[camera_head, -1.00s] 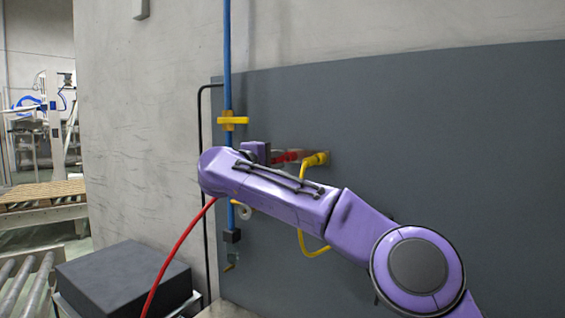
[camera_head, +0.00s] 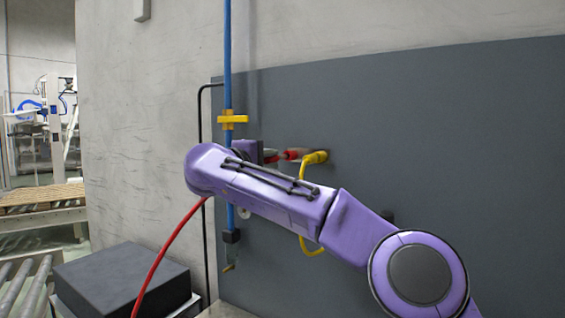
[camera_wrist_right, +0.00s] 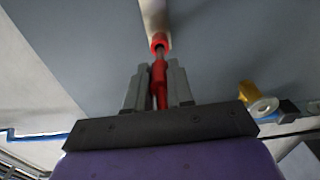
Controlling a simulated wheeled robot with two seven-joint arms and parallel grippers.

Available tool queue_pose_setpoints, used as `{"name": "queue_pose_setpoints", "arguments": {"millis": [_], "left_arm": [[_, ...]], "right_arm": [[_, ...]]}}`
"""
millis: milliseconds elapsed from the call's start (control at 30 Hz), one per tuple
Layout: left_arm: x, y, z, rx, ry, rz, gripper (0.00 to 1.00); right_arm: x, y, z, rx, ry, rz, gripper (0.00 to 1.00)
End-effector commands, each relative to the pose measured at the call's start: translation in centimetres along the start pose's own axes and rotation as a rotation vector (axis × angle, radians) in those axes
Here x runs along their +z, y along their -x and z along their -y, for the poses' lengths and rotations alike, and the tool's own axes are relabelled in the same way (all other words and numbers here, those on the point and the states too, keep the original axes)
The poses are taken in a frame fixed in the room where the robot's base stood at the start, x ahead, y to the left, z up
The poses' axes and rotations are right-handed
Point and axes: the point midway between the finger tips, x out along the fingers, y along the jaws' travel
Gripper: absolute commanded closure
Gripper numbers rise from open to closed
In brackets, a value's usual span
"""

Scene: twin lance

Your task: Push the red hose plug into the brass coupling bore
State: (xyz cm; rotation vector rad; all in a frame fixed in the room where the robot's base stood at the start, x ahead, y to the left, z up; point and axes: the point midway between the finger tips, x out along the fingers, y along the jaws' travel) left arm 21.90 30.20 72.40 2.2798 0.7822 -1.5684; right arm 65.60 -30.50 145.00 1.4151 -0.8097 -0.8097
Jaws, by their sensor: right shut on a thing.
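My right gripper (camera_head: 270,156) is shut on the red hose plug (camera_wrist_right: 160,86), which lies lengthwise between its two grey fingers in the right wrist view. A thin dark shaft runs forward from the plug to a red collar (camera_wrist_right: 159,41) at the end of a pale tube. I cannot tell whether the shaft enters the collar. In the head view the red collar (camera_head: 292,154) sits just left of a yellow fitting (camera_head: 316,157) by the grey panel. A brass bore cannot be made out. My left gripper is out of view.
A red hose (camera_head: 168,255) hangs below my right arm. A yellow bent pipe (camera_head: 306,247) shows below my arm. A dark box (camera_head: 120,278) stands lower left.

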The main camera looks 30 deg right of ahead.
Motion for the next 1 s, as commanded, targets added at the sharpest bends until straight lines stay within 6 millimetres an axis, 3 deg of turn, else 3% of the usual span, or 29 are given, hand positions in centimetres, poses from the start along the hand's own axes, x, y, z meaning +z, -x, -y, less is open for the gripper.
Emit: {"name": "queue_pose_setpoints", "arguments": {"millis": [400,767,867,967,1000], "left_arm": [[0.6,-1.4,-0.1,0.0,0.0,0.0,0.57],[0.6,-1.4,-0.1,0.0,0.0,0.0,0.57],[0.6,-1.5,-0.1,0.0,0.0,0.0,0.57],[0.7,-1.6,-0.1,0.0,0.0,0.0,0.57],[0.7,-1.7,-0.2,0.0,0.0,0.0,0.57]], "right_arm": [[0.0,2.5,0.1,0.002,0.001,-0.001,1.0],[0.0,2.8,0.0,0.001,0.001,-0.001,1.0],[-0.7,3.1,1.2,-0.002,0.003,-0.016,1.0],[-2.7,4.0,4.7,-0.006,0.009,-0.066,1.0],[-3.7,4.6,6.7,-0.006,0.01,-0.097,1.0]]}}
